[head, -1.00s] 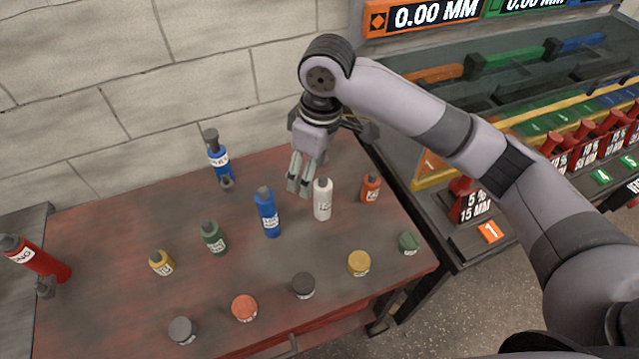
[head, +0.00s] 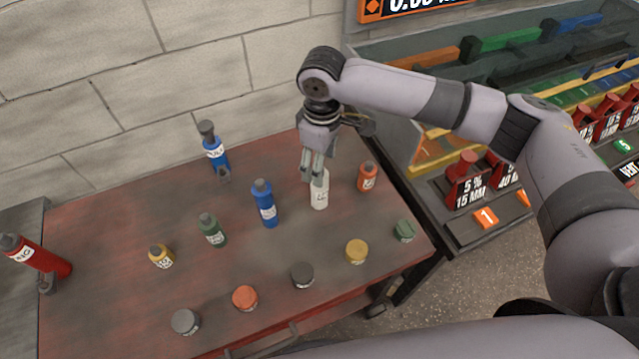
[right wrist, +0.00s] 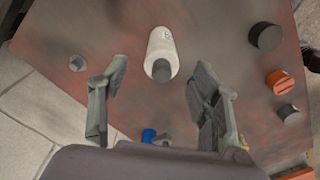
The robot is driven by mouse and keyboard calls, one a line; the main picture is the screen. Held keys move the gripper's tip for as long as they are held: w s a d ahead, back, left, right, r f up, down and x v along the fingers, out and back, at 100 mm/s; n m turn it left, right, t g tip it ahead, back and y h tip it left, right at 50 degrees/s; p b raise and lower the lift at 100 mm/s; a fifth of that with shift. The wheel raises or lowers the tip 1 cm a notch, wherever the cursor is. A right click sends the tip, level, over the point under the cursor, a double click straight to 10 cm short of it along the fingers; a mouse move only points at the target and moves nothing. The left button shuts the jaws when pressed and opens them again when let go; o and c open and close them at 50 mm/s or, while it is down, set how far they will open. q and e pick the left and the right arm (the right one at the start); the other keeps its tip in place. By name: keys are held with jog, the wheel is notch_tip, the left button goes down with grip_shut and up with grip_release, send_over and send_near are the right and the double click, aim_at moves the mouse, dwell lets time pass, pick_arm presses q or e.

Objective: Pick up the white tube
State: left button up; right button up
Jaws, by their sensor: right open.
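The white tube (head: 320,194) stands upright on the red-brown table, between a blue tube and a small orange bottle. In the head view its top is covered by my right gripper (head: 315,176). In the right wrist view the white tube (right wrist: 162,48) shows with its dark cap toward me. There my right gripper (right wrist: 160,78) is open, with one finger on each side of the cap and a clear gap to each. I cannot tell how far the fingertips reach down beside the tube. My left gripper is not in view.
A blue tube (head: 265,204) stands left of the white tube and an orange bottle (head: 367,177) right of it. A yellow jar (head: 356,251) and a black jar (head: 302,275) stand nearer the front. The table (head: 110,240) has bare room at the left.

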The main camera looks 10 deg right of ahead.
jog(key=shift+a+f+p, duration=0.15)
jog(key=shift+f+p, duration=0.2)
jog(key=shift+f, duration=1.1)
jog(key=shift+a+f+p, duration=0.1)
jog(key=shift+f+p, duration=0.2)
jog(key=shift+f, duration=1.15)
jog(key=shift+c, duration=0.6)
grip_shut()
jog(key=shift+r, duration=0.1)
